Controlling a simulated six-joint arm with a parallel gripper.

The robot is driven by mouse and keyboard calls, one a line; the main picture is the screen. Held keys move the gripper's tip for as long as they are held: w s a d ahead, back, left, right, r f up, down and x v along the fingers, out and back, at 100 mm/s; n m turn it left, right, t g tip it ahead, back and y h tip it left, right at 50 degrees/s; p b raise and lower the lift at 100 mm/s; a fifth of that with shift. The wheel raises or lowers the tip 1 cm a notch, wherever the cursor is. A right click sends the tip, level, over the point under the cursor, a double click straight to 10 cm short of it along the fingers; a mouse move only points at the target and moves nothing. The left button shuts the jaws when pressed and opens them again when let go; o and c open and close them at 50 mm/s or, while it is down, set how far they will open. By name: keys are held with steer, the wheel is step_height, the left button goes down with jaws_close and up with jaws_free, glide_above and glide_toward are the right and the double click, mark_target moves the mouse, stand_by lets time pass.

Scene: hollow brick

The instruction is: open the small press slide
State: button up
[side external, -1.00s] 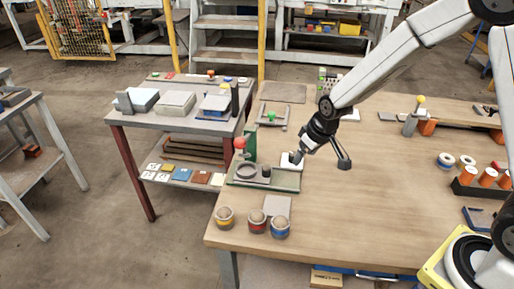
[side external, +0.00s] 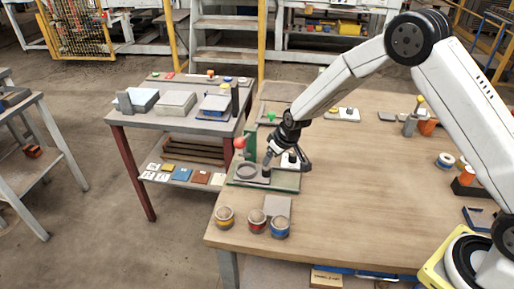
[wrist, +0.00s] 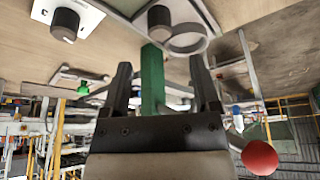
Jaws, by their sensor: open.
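The small press (side external: 288,186) stands at the table's left edge, a green base with a grey ring (side external: 246,171) and a short dark knob (side external: 266,172) on its slide. A green post (side external: 251,141) and a red ball (side external: 239,142) rise behind it. My gripper (side external: 286,162) is open and tilted just above the knob side of the press. In the wrist view the knob (wrist: 160,22) and ring (wrist: 190,40) show beyond the fingertips of my gripper (wrist: 160,66), with the knob roughly between the fingers. I cannot tell whether a finger touches the knob.
A white plate with a dark knob (wrist: 65,22) lies close beside the press. A side table (side external: 168,125) is to the left. The table's middle is clear.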

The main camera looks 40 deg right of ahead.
mark_target(267, 168)
steer(key=shift+x, duration=3.8)
steer(key=shift+s, duration=0.1)
steer(key=shift+c, duration=0.3)
jaws_close()
